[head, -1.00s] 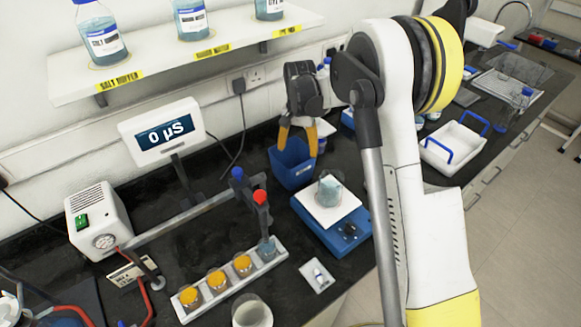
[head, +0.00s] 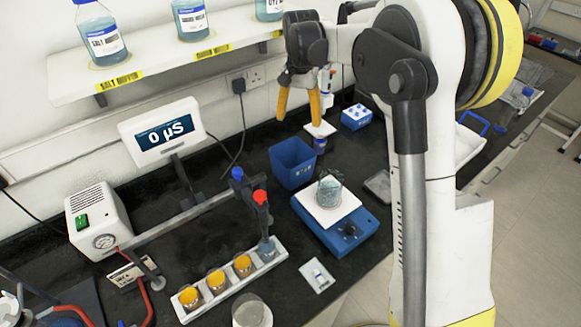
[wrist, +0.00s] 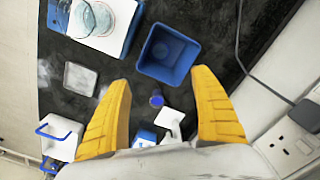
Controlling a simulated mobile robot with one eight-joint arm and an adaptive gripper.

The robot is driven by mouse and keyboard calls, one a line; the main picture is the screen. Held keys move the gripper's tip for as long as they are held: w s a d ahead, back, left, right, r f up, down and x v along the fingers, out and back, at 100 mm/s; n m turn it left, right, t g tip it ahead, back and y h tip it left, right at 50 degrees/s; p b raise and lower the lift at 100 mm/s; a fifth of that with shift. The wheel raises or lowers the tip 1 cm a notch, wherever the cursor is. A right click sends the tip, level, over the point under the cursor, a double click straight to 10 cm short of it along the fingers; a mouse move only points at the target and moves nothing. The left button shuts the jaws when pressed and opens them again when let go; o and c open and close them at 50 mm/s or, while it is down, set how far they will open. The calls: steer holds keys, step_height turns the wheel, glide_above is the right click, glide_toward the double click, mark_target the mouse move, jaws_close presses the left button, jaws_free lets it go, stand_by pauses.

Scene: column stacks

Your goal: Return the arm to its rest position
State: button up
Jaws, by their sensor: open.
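My gripper (head: 299,104) has two yellow fingers, which are apart with nothing between them in the head view. It hangs in the air above and behind the blue bin (head: 292,163), near the wall and below shelf height. In the wrist view the yellow fingers (wrist: 163,110) are spread wide over the dark bench, and the blue bin (wrist: 168,54) lies beyond them, open and apparently empty. My arm is raised and folded at the right of the head view.
A blue scale (head: 343,229) with a glass beaker (head: 330,190) stands before the bin. The shelf (head: 150,62) with bottles runs along the wall. A meter reading 0 µS (head: 163,133) and a rack of orange-capped jars (head: 230,283) are at left. A wall socket (wrist: 290,148) is close by.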

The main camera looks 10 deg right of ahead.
stand_by(0.3)
steer(key=s+r+n+t+b, duration=0.2)
steer(key=s+r+b, duration=0.15)
steer(key=s, duration=0.45)
steer(key=s+f+n+t+b, duration=0.2)
steer(key=s+f+b, duration=0.2)
steer(key=s, duration=0.7)
steer(key=s+f+n+t+b, duration=0.2)
steer(key=s+f, duration=0.3)
steer(key=s, duration=0.6)
steer(key=shift+s+f+t+b, duration=0.35)
steer(key=shift+t+b, duration=0.25)
steer(key=shift+b, duration=0.25)
